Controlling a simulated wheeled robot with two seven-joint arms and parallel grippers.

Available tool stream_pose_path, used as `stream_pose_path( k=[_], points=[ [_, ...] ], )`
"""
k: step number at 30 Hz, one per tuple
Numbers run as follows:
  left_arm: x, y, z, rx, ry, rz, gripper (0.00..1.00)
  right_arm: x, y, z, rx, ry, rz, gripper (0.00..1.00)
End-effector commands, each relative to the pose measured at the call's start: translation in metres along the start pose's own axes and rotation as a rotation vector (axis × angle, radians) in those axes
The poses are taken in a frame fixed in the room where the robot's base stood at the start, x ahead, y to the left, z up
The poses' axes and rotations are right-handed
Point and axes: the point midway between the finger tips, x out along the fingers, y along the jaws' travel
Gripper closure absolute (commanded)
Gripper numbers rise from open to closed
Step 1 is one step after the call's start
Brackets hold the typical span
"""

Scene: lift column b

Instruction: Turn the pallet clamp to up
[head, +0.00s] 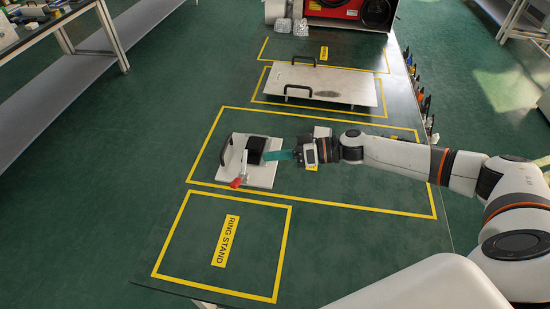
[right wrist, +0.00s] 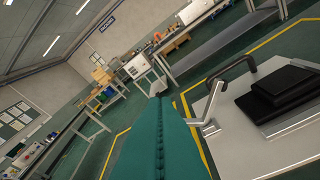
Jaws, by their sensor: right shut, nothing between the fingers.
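The pallet (head: 262,177) is a pale plate with a black block (head: 256,144) on it and a dark carry handle at its left edge. The pallet clamp (head: 243,167) is a thin metal lever with a red grip (head: 236,183) low at the plate's front edge. In the right wrist view, the metal clamp (right wrist: 212,105) rises at the pallet's near edge beside the black block (right wrist: 285,92); its red grip cannot be made out there. My right gripper (head: 268,156) has teal fingers, shut and empty, pointing left near the block and right of the clamp. Whether they touch anything is unclear. My left gripper is out of view.
The pallet lies in a yellow-taped area on the green table. An empty taped "RING STAND" area (head: 225,240) is in front. A flat metal plate with handles (head: 318,82) lies behind, and a red-fronted machine (head: 335,10) stands at the back. Several tools line the right edge.

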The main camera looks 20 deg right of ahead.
Motion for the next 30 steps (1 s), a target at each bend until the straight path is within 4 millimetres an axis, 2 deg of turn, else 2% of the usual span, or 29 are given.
stream_pose_path(
  k=[3,10,12,18,30],
  points=[
    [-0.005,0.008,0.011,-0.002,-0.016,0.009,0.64,0.028,0.002,0.002,0.001,-0.002,0.004,1.00],
    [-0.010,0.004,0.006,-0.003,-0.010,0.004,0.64,0.076,0.002,0.002,0.001,-0.002,0.004,1.00],
    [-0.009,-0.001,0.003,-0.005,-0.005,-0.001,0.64,0.076,0.001,-0.016,0.006,0.002,0.001,1.00],
    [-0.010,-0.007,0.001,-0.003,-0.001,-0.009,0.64,0.080,0.000,-0.035,0.002,0.000,0.001,1.00],
    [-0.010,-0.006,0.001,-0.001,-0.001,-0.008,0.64,0.081,0.000,-0.039,0.001,0.000,0.001,1.00]
  ],
)
